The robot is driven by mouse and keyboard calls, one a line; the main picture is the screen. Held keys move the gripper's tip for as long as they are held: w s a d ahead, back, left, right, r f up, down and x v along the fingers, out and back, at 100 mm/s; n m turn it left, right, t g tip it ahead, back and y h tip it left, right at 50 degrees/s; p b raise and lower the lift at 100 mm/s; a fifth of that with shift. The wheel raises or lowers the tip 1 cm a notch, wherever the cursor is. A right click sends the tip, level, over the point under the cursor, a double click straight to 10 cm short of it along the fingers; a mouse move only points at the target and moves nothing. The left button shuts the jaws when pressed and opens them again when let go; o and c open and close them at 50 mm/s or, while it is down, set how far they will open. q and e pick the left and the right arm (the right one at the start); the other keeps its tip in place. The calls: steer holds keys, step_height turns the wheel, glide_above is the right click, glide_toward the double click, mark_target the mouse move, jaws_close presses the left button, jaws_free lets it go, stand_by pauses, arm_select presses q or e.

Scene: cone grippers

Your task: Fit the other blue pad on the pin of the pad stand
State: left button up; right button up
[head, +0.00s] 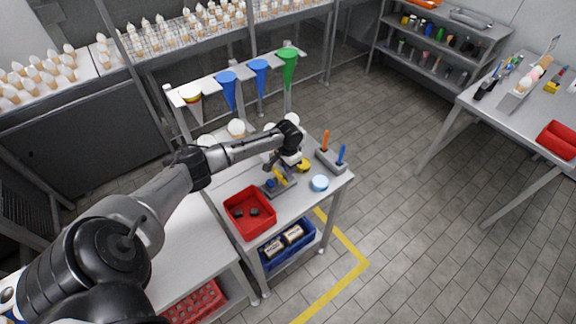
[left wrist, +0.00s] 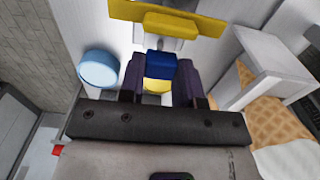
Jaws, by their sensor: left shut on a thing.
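My left gripper (head: 288,163) is low over the small table in the head view. In the left wrist view its two dark purple fingers (left wrist: 161,82) are shut on a blue pad (left wrist: 161,65). Yellow parts show above and below the pad there; I cannot tell whether the pad touches them. In the head view a grey stand (head: 279,187) with blue and yellow parts on it is just below the gripper. I take it for the pad stand, but its pin is not distinct. The held pad is not clear in the head view. My right gripper is not in view.
A light blue round tub (head: 320,183) is right of the stand, and a holder (head: 331,162) with orange and blue upright tools is behind it. A red bin (head: 249,212) with dark pieces stands in front. Funnels (head: 259,78) hang on a rack at the back.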

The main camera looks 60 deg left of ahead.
arm_select(q)
steer(key=shift+f, duration=0.45)
stand_by(0.3)
steer(key=shift+f+b, duration=0.4)
steer(key=shift+b, duration=0.05)
stand_by(0.3)
steer(key=shift+f+b, duration=0.3)
steer(key=shift+f, duration=0.25)
stand_by(0.5)
steer(key=o, duration=1.3)
steer(key=shift+r, duration=0.2)
